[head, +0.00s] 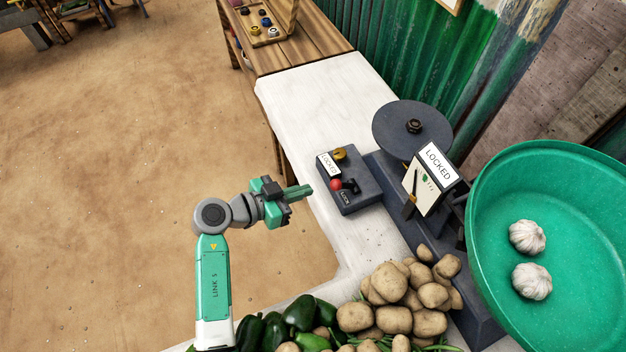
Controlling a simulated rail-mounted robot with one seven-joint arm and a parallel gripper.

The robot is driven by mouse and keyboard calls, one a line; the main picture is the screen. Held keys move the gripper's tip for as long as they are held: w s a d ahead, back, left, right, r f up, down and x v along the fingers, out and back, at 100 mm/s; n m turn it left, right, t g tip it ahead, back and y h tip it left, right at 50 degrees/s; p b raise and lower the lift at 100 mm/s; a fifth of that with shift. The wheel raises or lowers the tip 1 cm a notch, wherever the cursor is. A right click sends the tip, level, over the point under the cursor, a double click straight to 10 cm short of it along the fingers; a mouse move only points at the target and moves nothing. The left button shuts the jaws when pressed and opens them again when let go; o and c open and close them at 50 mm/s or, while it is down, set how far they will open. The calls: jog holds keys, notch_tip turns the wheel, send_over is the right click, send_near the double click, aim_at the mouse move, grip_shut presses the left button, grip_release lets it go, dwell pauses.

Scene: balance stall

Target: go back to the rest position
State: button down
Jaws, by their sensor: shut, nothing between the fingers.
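My gripper (300,191) is shut and empty. It is in the air near the left edge of the white counter (312,95), its fingers pointing right, just left of a dark control box (365,199). The box has a red-knobbed lever (336,184), a brass-coloured knob (340,154) and a small label reading LOCKED. A gap shows between the fingertips and the red knob in the picture; the exact distance is hard to tell.
A balance with a dark round plate (394,122), a LOCKED sign (438,162) and a green pan (500,240) holding two garlic bulbs (527,237) stands right. Potatoes (389,284) and green peppers (299,313) lie in front. A wooden table (318,45) stands behind. Floor at left is open.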

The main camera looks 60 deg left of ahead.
dwell(0.7)
jog(key=w+d+r+m+t+y, duration=0.1)
jog(key=w+d+r, duration=0.55)
jog(key=r, duration=0.45)
jog(key=w+d+r+m+t+y, duration=0.1)
jog(key=w+d+r, duration=0.6)
jog(key=r, duration=0.4)
jog(key=d+r+t, duration=0.3)
jog(key=d+r, duration=0.5)
jog(key=r, duration=0.5)
jog(key=s+d+r+n+t+p, duration=0.1)
jog(key=s+d+r+t+p, duration=0.15)
jog(key=d+r, duration=0.4)
jog(key=s+d+r+t+h+p, duration=0.1)
jog(key=s+d+r, duration=0.25)
jog(key=r, duration=0.55)
jog(key=s+d+r+n+t+p, duration=0.15)
jog(key=s+d+r, duration=0.25)
jog(key=r, duration=0.4)
notch_tip(320, 180, up, 33)
jog(key=p, duration=3.3)
jog(key=shift+a+m+t+y, duration=0.25)
jog(key=shift+m+t+y, duration=0.05)
jog(key=shift+m, duration=0.05)
jog(key=shift+w+f, duration=0.1)
jog(key=shift+f, duration=0.05)
